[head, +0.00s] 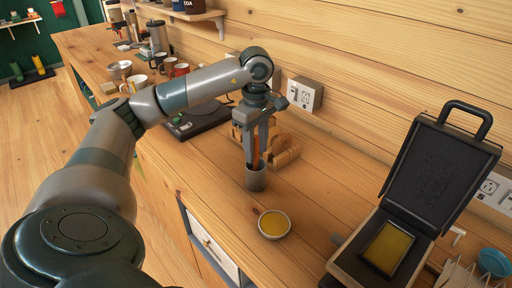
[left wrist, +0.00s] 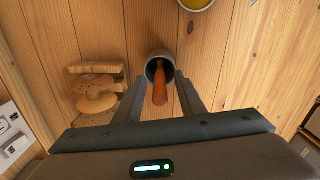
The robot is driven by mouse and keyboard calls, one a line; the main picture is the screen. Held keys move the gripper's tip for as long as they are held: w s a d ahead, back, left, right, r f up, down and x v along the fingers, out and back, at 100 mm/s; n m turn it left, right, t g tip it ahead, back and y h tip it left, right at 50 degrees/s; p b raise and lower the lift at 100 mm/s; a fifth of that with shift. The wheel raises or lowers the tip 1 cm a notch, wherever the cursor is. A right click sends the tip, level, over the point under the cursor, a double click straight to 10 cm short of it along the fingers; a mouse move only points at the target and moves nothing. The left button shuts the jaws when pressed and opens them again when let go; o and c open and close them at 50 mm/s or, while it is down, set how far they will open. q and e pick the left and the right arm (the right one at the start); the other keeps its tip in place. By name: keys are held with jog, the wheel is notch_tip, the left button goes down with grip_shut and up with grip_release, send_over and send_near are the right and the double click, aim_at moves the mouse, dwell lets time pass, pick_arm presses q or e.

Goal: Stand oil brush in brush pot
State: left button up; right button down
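The oil brush, with an orange-brown handle (head: 257,152), stands in the grey brush pot (head: 256,181) on the wooden counter. In the left wrist view the handle (left wrist: 160,88) rises out of the mouth of the pot (left wrist: 153,61) and leans slightly. Its lower end is hidden inside the pot. My left gripper (head: 259,160) points down above the pot. Its fingers (left wrist: 161,98) are apart on either side of the handle, with a gap visible on both sides. My right gripper is not in view.
A bowl of yellow oil (head: 274,224) stands in front of the pot. An open press (head: 385,252) with a yellow slab is at the right. Mugs (head: 160,62) and a dark scale-like device (head: 200,119) lie further left.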

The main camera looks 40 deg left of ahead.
aim_at(256, 136)
pick_arm(q)
jog(key=shift+r, duration=0.15)
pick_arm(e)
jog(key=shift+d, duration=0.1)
